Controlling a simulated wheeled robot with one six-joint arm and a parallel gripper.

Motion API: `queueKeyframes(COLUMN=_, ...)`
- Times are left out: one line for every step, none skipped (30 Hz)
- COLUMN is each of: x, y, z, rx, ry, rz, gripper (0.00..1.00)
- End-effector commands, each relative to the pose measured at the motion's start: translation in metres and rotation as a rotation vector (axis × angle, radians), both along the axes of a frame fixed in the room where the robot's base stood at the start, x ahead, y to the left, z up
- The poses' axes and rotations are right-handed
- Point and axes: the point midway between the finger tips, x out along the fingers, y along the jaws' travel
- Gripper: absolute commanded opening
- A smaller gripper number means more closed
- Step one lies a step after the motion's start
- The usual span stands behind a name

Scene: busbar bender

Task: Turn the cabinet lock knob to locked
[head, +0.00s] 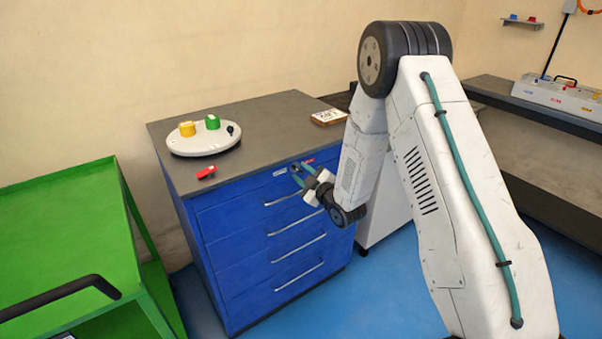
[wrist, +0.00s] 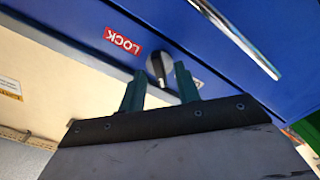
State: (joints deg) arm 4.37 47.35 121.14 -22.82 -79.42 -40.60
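The blue cabinet (head: 235,222) stands left of centre in the head view. Its lock knob (wrist: 156,66) shows in the wrist view as a small dark, elongated knob with a grey sheen on the blue front. A red label reading LOCK (wrist: 122,42) appears upside down beside it. My gripper (head: 301,174) is at the upper right of the cabinet front. In the wrist view its two green fingers (wrist: 159,71) are apart, one on each side of the knob. I see gaps between fingers and knob; whether the tips reach past it is unclear.
Silver drawer handles (head: 290,199) project from the cabinet front. On its grey top are a white round base (head: 205,146) with coloured blocks, a red piece (head: 206,172) and a small sign (head: 328,117). A green cart (head: 60,215) stands left. Blue floor is open in front.

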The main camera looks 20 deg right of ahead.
Motion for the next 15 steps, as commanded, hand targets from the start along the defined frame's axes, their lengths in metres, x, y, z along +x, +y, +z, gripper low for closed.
queueKeyframes(x=0.0052, y=0.0016, z=0.0002, rx=-0.001, ry=-0.002, rz=0.000, gripper=0.33)
queueKeyframes(x=0.0072, y=0.0022, z=0.0000, rx=0.000, ry=0.000, rz=0.000, gripper=0.33)
queueKeyframes(x=0.0093, y=0.0028, z=-0.0001, rx=0.000, ry=0.001, rz=-0.001, gripper=0.33)
queueKeyframes(x=0.0105, y=0.0031, z=0.0000, rx=0.000, ry=0.001, rz=-0.001, gripper=0.33)
queueKeyframes(x=0.0115, y=0.0034, z=0.0002, rx=0.000, ry=0.001, rz=-0.001, gripper=0.33)
queueKeyframes(x=0.0123, y=0.0036, z=0.0002, rx=0.000, ry=0.001, rz=-0.001, gripper=0.33)
queueKeyframes(x=0.0126, y=0.0037, z=0.0002, rx=0.000, ry=0.001, rz=-0.001, gripper=0.33)
queueKeyframes(x=0.0127, y=0.0038, z=0.0002, rx=0.000, ry=0.001, rz=-0.001, gripper=0.33)
queueKeyframes(x=0.0127, y=0.0038, z=0.0002, rx=0.000, ry=0.001, rz=-0.001, gripper=0.33)
queueKeyframes(x=0.0126, y=0.0037, z=0.0002, rx=0.000, ry=0.001, rz=-0.001, gripper=0.33)
queueKeyframes(x=0.0124, y=0.0038, z=0.0002, rx=0.000, ry=0.001, rz=-0.001, gripper=0.33)
queueKeyframes(x=0.0124, y=0.0038, z=0.0002, rx=0.000, ry=0.001, rz=-0.001, gripper=0.33)
queueKeyframes(x=0.0124, y=0.0038, z=0.0002, rx=0.000, ry=0.001, rz=-0.001, gripper=0.27)
queueKeyframes(x=0.0124, y=0.0037, z=0.0002, rx=0.001, ry=0.001, rz=-0.001, gripper=0.19)
queueKeyframes(x=0.0124, y=0.0037, z=0.0002, rx=0.001, ry=0.001, rz=-0.001, gripper=0.08)
